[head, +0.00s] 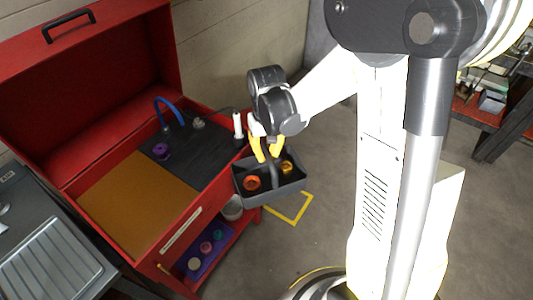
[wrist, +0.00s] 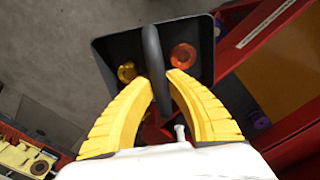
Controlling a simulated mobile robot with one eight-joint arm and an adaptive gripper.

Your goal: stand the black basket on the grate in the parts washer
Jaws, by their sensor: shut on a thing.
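The black basket (head: 240,187) hangs in the air beside the parts washer's right front edge, above the floor. It holds an orange ringed part and a yellow part. My gripper (head: 265,155) is shut on the basket's upright handle; in the wrist view the yellow fingers (wrist: 161,84) close around the dark handle (wrist: 152,50) and the basket (wrist: 118,50) lies beyond them. The red parts washer (head: 130,225) has its lid raised. Its dark grate (head: 205,168) lies at the right end of the tub, left of the basket. A purple part (head: 161,151) stands on the grate.
A blue hose (head: 168,104) curves over the grate's back, and a white upright piece (head: 238,125) stands by the right edge. An orange-brown panel (head: 125,200) fills the tub's left. A lower shelf (head: 215,246) holds several parts. Much of the grate is clear.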

